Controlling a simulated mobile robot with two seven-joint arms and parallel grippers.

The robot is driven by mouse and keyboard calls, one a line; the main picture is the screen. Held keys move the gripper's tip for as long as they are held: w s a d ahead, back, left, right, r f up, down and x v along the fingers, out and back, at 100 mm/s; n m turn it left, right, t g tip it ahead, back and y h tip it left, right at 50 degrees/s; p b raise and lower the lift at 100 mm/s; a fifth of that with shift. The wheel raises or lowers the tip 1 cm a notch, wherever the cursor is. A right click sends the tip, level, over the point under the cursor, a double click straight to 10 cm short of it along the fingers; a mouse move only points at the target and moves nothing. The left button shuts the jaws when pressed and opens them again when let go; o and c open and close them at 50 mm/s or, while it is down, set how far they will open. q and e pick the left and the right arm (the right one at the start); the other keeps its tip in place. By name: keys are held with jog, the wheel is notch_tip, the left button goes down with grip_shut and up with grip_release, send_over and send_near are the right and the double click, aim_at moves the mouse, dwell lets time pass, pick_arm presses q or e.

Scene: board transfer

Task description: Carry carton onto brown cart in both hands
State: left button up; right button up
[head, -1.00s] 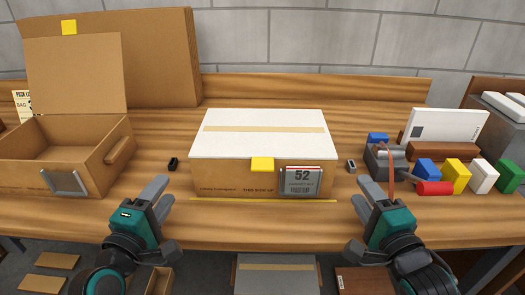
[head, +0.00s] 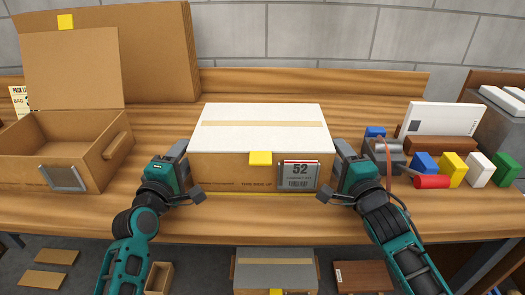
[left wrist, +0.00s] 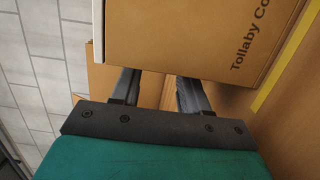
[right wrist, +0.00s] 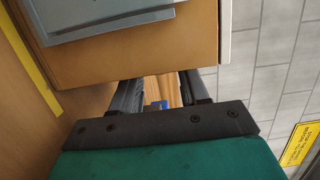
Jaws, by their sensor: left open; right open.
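The carton (head: 225,174) is a brown box with a white lid, tan tape, a yellow tab and a label reading 52. It sits flat on the wooden bench. My left gripper (head: 179,151) is at the carton's left end, and my right gripper (head: 344,150) is at its right end. Both are open. The carton also shows close up in the left wrist view (left wrist: 185,35) and in the right wrist view (right wrist: 150,50). Whether the fingers touch it, I cannot tell. No brown cart is clearly visible.
An open cardboard box (head: 92,170) stands at the left. Coloured blocks (head: 453,170), a grey device and a white panel (head: 444,122) crowd the right. A yellow line (head: 255,194) marks the bench before the carton. Boxes (head: 275,272) lie below the bench.

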pick_arm(q)
jog(key=shift+w+d, duration=0.2)
jog(key=shift+w, duration=0.85)
pick_arm(e)
jog(key=shift+w+a, duration=0.2)
jog(key=shift+w, duration=0.85)
pick_arm(q)
jog(key=shift+c, duration=0.2)
pick_arm(e)
jog(key=shift+c, duration=0.2)
pick_arm(q)
grip_shut()
pick_arm(e)
grip_shut()
